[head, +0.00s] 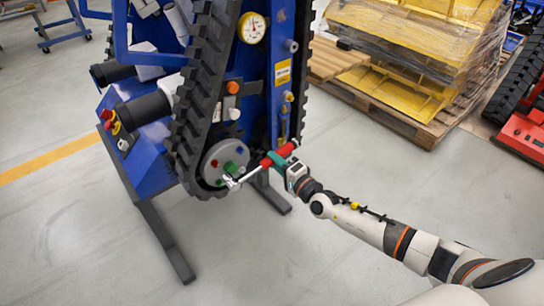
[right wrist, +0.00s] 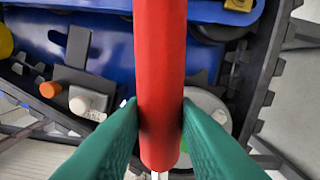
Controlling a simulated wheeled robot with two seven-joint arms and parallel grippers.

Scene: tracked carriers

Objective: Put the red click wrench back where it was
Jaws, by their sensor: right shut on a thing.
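The red click wrench (head: 282,152) has a red handle and a silver shaft and head. My right gripper (head: 274,161) is shut on the red handle. In the right wrist view the handle (right wrist: 160,70) stands between the two green fingers (right wrist: 160,125). The silver head points left and down, in front of the grey hub disc (head: 226,160) with coloured bolts on the tracked carrier. I cannot tell whether the head touches a bolt. My left gripper is not in view.
The blue tracked carrier (head: 245,85) stands on dark legs, with a black rubber track (head: 196,95) and a white gauge (head: 251,28). Yellow wrapped goods sit on a wooden pallet (head: 400,118) at the back right. A red machine (head: 522,135) is at the right edge. The front floor is clear.

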